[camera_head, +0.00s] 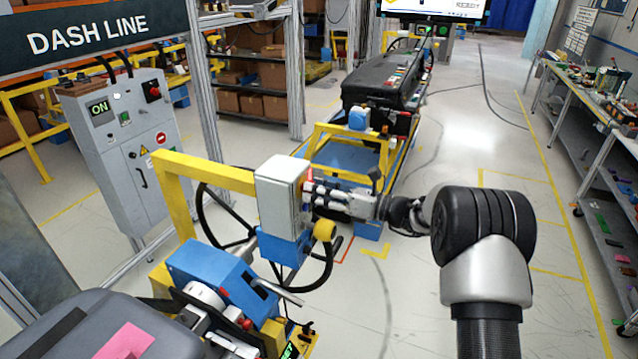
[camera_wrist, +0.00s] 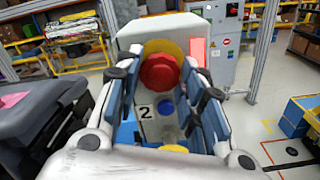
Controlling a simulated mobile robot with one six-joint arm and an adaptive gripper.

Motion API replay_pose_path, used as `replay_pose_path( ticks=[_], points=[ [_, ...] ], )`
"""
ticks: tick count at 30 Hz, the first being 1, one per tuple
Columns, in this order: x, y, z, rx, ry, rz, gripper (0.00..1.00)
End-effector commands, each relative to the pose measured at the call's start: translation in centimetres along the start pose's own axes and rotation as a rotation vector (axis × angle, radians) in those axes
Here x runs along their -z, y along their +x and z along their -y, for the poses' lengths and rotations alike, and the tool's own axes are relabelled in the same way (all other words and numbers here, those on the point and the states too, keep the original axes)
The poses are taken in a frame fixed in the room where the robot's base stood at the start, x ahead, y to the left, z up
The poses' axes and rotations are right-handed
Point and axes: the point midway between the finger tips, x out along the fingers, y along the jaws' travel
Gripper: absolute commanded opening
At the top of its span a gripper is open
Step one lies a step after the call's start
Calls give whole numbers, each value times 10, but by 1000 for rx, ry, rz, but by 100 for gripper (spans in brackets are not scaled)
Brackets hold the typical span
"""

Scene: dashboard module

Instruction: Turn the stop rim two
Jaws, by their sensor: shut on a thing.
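The red stop rim (camera_wrist: 160,73) sits in front of a yellow disc on the face of a grey-white box. A label "2" (camera_wrist: 146,112) and a blue button (camera_wrist: 166,107) are below it in the wrist view. In the head view the white box (camera_head: 281,192) stands on a blue bracket, and its face is turned away to the right. My gripper (camera_head: 312,193) reaches the box from the right. In the wrist view my gripper (camera_wrist: 161,77) has its fingers on both sides of the rim, shut on it. The exact contact points are partly hidden by the fingers.
A yellow frame bar (camera_head: 205,170) and a black steering wheel (camera_head: 325,275) are close to the box. A blue unit (camera_head: 215,272) is at the lower left. A grey control cabinet (camera_head: 125,150) stands behind. The floor (camera_head: 480,130) at right is clear.

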Motion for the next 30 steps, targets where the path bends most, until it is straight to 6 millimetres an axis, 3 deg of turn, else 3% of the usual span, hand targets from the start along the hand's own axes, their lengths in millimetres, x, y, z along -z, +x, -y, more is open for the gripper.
replay_pose_path(
  ticks=[20,21,30],
  points=[
    [-1,0,0,-1,68,2,12],
    [-1,0,0,-1,67,2,39],
    [0,0,0,-1,67,1,57]
  ],
)
